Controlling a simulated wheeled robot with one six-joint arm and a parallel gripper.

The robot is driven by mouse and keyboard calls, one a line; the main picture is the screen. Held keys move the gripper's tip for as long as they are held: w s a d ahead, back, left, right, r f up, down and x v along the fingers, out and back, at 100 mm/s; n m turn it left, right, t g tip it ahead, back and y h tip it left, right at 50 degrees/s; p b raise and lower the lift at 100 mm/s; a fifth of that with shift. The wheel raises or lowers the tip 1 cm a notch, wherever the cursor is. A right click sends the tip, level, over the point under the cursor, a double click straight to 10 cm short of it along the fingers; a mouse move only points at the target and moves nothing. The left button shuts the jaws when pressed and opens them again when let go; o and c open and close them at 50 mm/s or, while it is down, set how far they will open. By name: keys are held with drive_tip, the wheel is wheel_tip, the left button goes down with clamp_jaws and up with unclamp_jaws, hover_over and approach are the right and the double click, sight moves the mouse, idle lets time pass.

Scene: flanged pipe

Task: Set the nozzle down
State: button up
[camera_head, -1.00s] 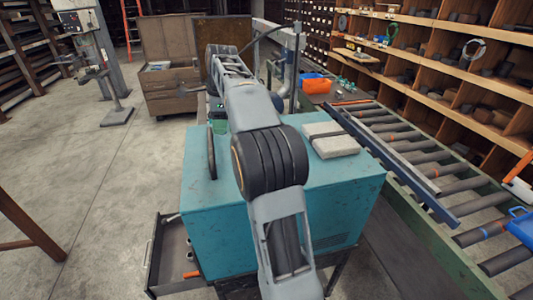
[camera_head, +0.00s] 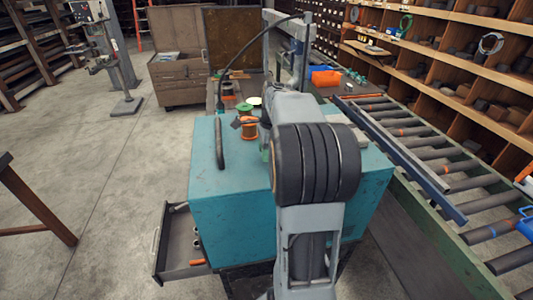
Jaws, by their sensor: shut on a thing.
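I cannot pick out the nozzle in the head view. My own arm runs away from me over the teal cabinet (camera_head: 222,215), and its thick dark joint and grey links cover the middle of the cabinet top. My gripper is hidden behind them, so what it holds does not show. An orange spool-like thing (camera_head: 249,131) shows just left of my arm at the far side of the cabinet top, with a small dark and orange piece by it.
An open drawer (camera_head: 176,245) juts out on the lower left. A roller conveyor (camera_head: 425,150) and shelves (camera_head: 460,60) line the right. The floor at left is mostly clear.

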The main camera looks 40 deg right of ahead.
drive_tip(key=shift+f, duration=0.55)
drive_tip(key=shift+f, duration=0.15)
drive_tip(key=o, duration=0.9)
wheel_tip(320, 180, up, 12)
drive_tip(key=d, duration=0.1)
drive_tip(key=s+a+f+n+t+h, duration=0.1)
drive_tip(key=s+a+f+n, duration=0.1)
drive_tip(key=a+n, duration=0.45)
drive_tip(key=s+a+f+n+t, duration=0.1)
drive_tip(key=s+a+n, duration=0.2)
drive_tip(key=a+n, duration=0.3)
drive_tip(key=shift+s+a+f+n+t+h, duration=0.1)
drive_tip(key=shift+s+a+f+n+t, duration=0.25)
drive_tip(key=shift+s+a+f+n, duration=1.25)
drive_tip(key=shift+s+a+f+n+t+h, duration=0.1)
drive_tip(key=shift+s+a+f+n+t, duration=0.2)
drive_tip(key=shift+s+a+f+n, duration=1)
drive_tip(key=shift+s+a+f+n+t+h, duration=0.1)
drive_tip(key=shift+s+a+f+n+t, duration=0.5)
drive_tip(key=shift+a+f+n, duration=1.45)
